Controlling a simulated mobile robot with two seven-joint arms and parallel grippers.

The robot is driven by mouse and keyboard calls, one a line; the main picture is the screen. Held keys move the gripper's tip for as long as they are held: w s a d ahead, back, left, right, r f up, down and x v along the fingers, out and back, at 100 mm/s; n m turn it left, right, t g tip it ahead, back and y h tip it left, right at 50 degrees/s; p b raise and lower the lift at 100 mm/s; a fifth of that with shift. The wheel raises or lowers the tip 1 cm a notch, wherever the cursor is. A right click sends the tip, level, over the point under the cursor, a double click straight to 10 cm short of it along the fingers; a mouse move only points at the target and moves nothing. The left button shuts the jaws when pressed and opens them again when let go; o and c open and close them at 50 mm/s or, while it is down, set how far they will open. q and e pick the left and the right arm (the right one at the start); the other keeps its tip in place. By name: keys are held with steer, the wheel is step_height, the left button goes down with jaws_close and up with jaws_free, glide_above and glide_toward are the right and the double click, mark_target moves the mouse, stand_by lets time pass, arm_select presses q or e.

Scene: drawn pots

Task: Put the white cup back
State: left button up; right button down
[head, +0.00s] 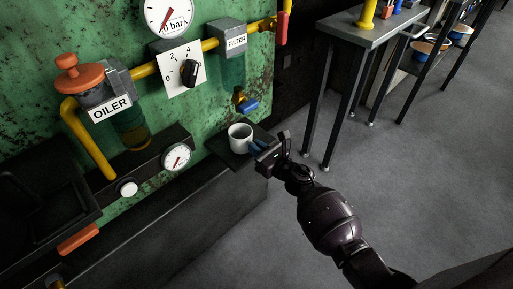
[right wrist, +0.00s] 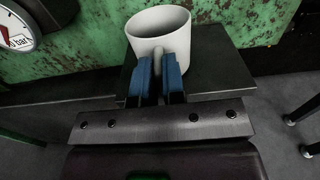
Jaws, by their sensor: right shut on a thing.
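The white cup (head: 240,138) is upright at a small dark shelf (head: 218,147) on the green wall, under the filter's blue-handled valve. In the right wrist view the cup (right wrist: 160,30) appears just above the shelf's dark top (right wrist: 212,70); I cannot tell whether its base touches it. My right gripper (head: 254,146) comes in from the right and is shut on the cup's handle, its blue fingers (right wrist: 159,78) on either side of it. The cup looks empty inside. My left gripper is not in view.
The green panel carries an oiler (head: 108,92), a filter (head: 235,42), a dial knob (head: 188,72), gauges and yellow pipes. The blue valve (head: 246,105) hangs close above the cup. A dark table (head: 368,35) stands at the upper right. The grey floor (head: 400,170) is clear.

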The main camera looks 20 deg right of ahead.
steer(key=c, duration=1.7)
jaws_free()
steer(key=shift+f, duration=0.25)
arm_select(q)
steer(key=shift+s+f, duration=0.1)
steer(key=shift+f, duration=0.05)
arm_select(e)
steer(key=o, duration=0.5)
steer(key=shift+r, duration=0.1)
steer(key=shift+r, duration=0.45)
arm_select(q)
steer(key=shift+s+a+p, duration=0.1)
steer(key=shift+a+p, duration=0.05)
steer(key=shift+p, duration=0.5)
arm_select(e)
steer(key=v, duration=1.2)
steer(key=shift+f, duration=0.25)
